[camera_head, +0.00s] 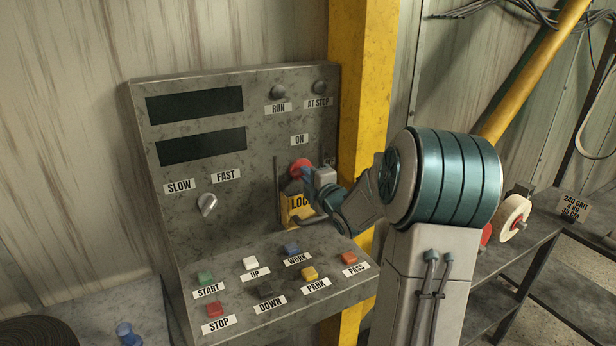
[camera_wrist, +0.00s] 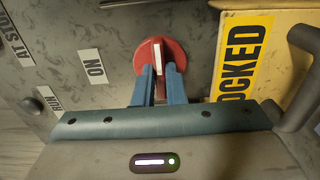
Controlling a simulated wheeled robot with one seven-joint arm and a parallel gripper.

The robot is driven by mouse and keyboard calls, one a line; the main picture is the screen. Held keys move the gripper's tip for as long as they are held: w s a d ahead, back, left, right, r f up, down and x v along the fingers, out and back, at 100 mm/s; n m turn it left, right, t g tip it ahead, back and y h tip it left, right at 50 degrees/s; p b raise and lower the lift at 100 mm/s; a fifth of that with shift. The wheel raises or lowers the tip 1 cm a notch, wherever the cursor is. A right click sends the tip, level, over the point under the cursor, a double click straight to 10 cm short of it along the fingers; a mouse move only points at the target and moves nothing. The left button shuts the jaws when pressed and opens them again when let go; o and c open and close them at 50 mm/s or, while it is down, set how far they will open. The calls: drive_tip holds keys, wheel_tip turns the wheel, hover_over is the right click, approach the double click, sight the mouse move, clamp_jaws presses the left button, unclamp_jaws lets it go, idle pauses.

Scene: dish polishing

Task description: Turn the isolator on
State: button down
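The isolator (camera_head: 300,167) is a round red knob on the upright panel, below the ON label (camera_head: 299,140). In the wrist view the knob (camera_wrist: 160,48) shows a raised handle with a white stripe. The stripe lies across the direction to the ON label (camera_wrist: 92,67), not pointing at it. My gripper (camera_head: 306,176) is at the knob. In the wrist view its two blue fingers (camera_wrist: 158,72) lie close on either side of the handle, with a narrow gap between them. I cannot tell whether they press on it. The head view partly hides the fingers.
A yellow LOCKED plate (camera_wrist: 243,52) sits beside the knob, below it on the panel (camera_head: 296,206). A dark bar (camera_wrist: 302,88) stands near it. The sloped console below carries several coloured buttons (camera_head: 265,290). A yellow post (camera_head: 358,95) rises behind the panel's right edge.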

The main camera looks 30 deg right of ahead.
drive_tip(key=shift+f+b, duration=0.2)
drive_tip(key=shift+b, duration=0.65)
drive_tip(key=shift+r+n+b, duration=0.2)
drive_tip(key=shift+n+b, duration=8.7)
drive_tip(key=shift+b, duration=4.55)
drive_tip(key=shift+r, duration=0.1)
drive_tip(key=c, duration=1.5)
unclamp_jaws()
drive_tip(key=s, duration=1.3)
drive_tip(key=shift+s+d, duration=0.2)
drive_tip(key=shift+s, duration=0.2)
